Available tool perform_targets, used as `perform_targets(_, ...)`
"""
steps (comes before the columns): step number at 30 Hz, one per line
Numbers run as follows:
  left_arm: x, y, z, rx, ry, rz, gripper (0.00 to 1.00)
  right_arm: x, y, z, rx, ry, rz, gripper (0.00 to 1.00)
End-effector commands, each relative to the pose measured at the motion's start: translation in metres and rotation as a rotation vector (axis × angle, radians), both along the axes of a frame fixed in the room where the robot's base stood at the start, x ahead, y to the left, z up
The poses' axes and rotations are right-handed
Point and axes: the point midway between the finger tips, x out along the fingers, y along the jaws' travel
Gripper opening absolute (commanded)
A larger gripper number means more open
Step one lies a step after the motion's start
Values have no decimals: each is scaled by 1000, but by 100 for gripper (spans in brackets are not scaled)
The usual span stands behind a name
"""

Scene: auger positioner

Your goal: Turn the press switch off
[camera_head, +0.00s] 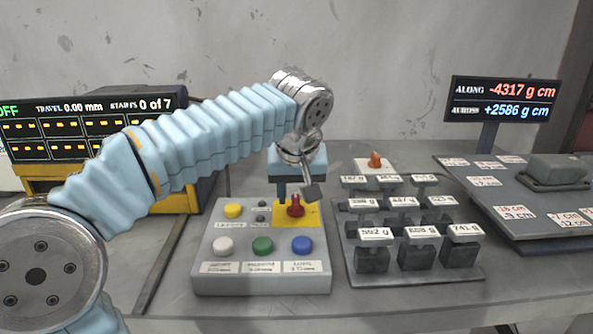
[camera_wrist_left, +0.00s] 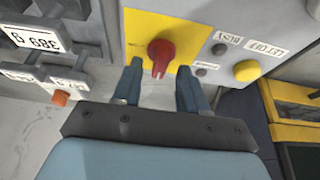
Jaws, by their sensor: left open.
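The press switch is a red rotary knob (camera_head: 295,207) on a yellow plate (camera_head: 313,219) at the back right of a grey control box (camera_head: 208,262). In the left wrist view the knob (camera_wrist_left: 161,50) lies just ahead of the fingertips. In the head view the gripper partly hides the knob. My right gripper is not in view.
Yellow, white, green and blue buttons (camera_head: 262,246) sit on the box beside the switch. A rack of labelled weights (camera_head: 415,258) stands close on the right. A left display (camera_head: 90,107) reads OFF; a right display (camera_head: 503,101) shows two moments. An orange knob (camera_head: 375,160) stands behind the weights.

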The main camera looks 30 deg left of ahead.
Motion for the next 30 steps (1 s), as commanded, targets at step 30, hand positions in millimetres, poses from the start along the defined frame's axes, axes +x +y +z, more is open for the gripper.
perform_targets(30, -41, -26, 117, -1, 0, 0, 43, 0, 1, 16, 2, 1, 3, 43)
